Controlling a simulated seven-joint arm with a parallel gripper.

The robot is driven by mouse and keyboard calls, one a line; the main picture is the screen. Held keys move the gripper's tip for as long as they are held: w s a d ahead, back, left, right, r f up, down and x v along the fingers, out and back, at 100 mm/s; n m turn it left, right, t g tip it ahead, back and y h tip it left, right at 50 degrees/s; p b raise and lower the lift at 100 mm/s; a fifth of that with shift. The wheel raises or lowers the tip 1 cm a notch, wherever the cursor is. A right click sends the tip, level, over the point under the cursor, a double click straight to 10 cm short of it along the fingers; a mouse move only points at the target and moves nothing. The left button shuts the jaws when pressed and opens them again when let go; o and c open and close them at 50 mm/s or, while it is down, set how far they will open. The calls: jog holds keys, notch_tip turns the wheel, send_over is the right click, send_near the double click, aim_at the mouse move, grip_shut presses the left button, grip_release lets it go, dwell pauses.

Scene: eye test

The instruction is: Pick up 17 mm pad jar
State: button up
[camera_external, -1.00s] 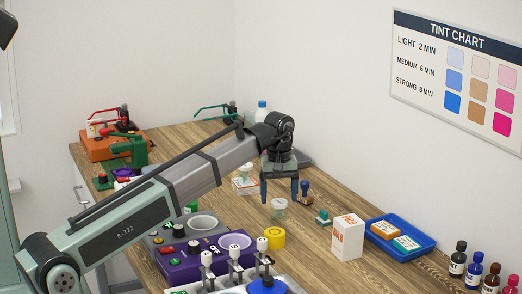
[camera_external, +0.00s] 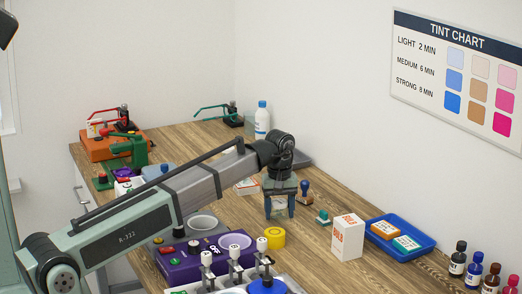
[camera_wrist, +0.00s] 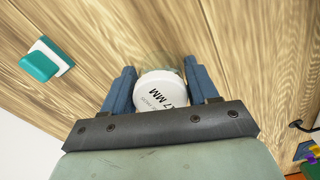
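The pad jar (camera_wrist: 160,92) has a white lid with the printed letters "7 MM" showing; a finger's edge lies beside the start of the label. It stands upright on the wooden bench in the external view (camera_external: 279,205). My gripper (camera_external: 279,213) points straight down with one blue finger on each side of the jar. In the wrist view my gripper (camera_wrist: 160,82) has both fingers against the jar's sides, with no clear gap at either side. The jar's lower part is mostly hidden by the lid and fingers.
A white bulb box (camera_external: 348,237) and a blue tray (camera_external: 425,243) are further right. A yellow tape roll (camera_external: 275,237) and a purple device (camera_external: 180,266) are nearer the front.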

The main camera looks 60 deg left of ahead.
jog(key=c, duration=0.6)
jog(key=shift+r, duration=0.15)
jog(key=shift+c, duration=0.2)
